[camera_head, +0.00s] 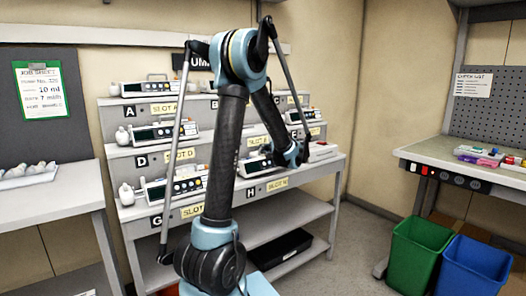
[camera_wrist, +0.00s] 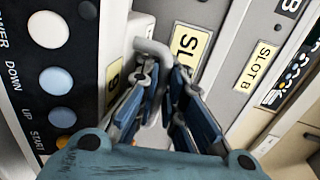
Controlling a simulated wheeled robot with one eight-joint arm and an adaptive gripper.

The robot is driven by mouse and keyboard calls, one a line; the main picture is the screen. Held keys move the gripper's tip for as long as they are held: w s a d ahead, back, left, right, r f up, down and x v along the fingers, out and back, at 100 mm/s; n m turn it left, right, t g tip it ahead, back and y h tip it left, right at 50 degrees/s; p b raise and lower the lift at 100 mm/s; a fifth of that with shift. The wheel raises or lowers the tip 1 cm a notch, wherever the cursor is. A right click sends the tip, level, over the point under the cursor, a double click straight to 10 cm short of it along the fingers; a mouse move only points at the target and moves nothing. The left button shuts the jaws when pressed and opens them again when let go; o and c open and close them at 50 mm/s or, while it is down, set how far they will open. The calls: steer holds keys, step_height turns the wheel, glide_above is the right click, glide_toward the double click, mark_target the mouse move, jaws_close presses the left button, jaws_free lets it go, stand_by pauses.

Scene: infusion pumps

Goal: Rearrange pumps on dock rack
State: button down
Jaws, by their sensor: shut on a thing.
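My gripper (camera_head: 296,156) is at the right part of the dock rack's (camera_head: 296,182) lowest tier. In the wrist view my gripper (camera_wrist: 162,88) is shut on the grey handle (camera_wrist: 152,49) of a pump. That pump (camera_wrist: 52,88) shows a dark panel with round buttons at the left; it also shows behind my arm above label H (camera_head: 254,166). I cannot tell whether it is lifted. Other pumps stand above label A (camera_head: 146,87), label D (camera_head: 164,132) and label G (camera_head: 184,186), and at the right of the middle tier (camera_head: 305,116).
My arm hides the rack's middle. A white box-like thing (camera_head: 320,152) is near the lowest tier's right end. A black tray (camera_head: 283,243) lies on the bottom shelf. Green (camera_head: 415,250) and blue (camera_head: 475,267) bins stand at the right, below a workbench (camera_head: 430,150). A table (camera_head: 45,198) is at left.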

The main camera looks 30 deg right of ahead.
steer(key=shift+f, duration=0.45)
stand_by(0.7)
steer(key=c, duration=1.6)
jaws_free()
steer(key=shift+s, duration=0.2)
steer(key=v, duration=1.1)
steer(key=shift+s, duration=0.3)
steer(key=shift+s+r, duration=0.1)
